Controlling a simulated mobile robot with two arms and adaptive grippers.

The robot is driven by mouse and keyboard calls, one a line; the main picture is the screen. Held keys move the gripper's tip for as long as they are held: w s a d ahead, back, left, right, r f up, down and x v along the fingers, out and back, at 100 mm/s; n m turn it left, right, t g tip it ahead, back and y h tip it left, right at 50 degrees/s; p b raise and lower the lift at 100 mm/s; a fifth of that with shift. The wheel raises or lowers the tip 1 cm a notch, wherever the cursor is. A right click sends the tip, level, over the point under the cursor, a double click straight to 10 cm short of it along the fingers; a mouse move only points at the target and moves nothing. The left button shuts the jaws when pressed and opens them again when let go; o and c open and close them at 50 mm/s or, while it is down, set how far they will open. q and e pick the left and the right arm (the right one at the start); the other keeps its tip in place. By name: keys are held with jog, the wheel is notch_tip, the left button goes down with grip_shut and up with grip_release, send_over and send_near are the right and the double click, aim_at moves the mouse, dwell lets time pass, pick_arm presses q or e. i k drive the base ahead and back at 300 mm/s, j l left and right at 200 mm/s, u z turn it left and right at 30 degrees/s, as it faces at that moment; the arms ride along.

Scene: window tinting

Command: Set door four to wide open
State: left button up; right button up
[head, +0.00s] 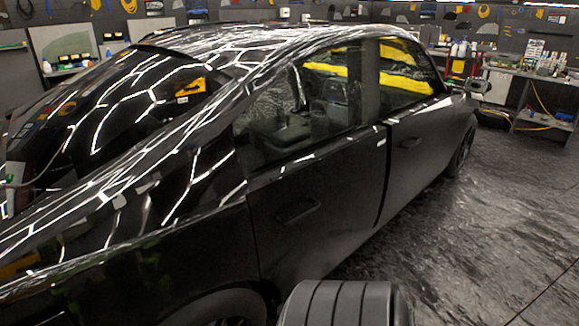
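A black car fills the middle of the head view, seen from its rear corner. Its rear side door (297,222) looks flush with the body and has a recessed handle (297,211). Its front side door (425,147) is farther off, with a handle (410,143). A broad dark gap runs between the two doors, so the front door may stand slightly ajar; I cannot tell for sure. No number marks either door, so I cannot tell which is door four. The car's far side is hidden. Neither of my grippers is in view.
A dark grooved thing like a tyre (345,304) stands at the bottom, close to the rear door. The dark floor (470,225) right of the car is clear. A workbench (545,75) with bottles stands at the back right. Tools hang on the back wall.

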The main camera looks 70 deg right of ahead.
aim_at(309, 205)
jog(key=z, duration=2.65)
jog(key=i+l, duration=0.4)
jog(key=l+z, duration=0.05)
